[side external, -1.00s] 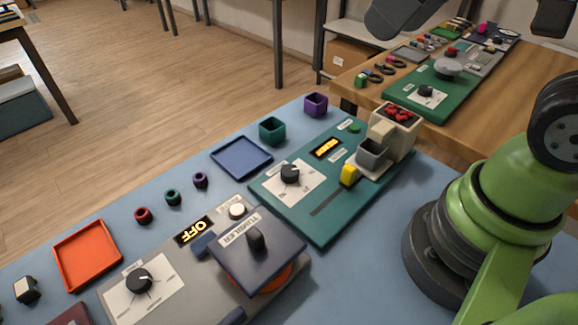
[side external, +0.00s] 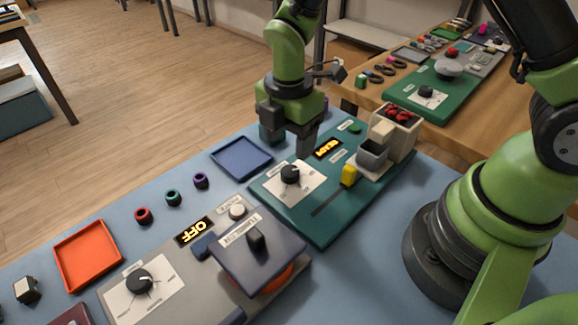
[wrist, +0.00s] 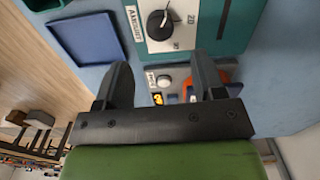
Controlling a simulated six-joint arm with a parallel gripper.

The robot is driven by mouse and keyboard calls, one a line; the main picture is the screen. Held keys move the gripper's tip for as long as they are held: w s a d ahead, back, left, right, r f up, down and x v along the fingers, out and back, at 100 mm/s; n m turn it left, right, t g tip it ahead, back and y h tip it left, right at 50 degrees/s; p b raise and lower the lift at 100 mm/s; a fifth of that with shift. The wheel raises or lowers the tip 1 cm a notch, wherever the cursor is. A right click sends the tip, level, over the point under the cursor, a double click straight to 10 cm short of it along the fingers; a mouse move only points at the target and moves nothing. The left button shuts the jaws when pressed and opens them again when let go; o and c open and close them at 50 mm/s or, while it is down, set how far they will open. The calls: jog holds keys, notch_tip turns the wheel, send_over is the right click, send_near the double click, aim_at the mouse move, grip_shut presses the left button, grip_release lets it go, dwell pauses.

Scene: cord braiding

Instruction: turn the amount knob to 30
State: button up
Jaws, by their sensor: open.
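The amount knob (side external: 290,174) is a round black knob on a white dial card on the teal panel. In the wrist view the knob (wrist: 158,24) is near the top, with an AMOUNT label to its left and the marks 20 and 30 to its right and lower right. I cannot tell its exact setting. My gripper (side external: 306,148) hangs above the back of the teal panel, behind the knob and apart from it. In the wrist view my fingers (wrist: 160,70) are spread with nothing between them.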

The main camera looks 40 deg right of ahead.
aim_at(289, 171)
notch_tip(289, 171, down, 8)
jog(key=shift+r, duration=0.25)
jog(key=c, duration=0.9)
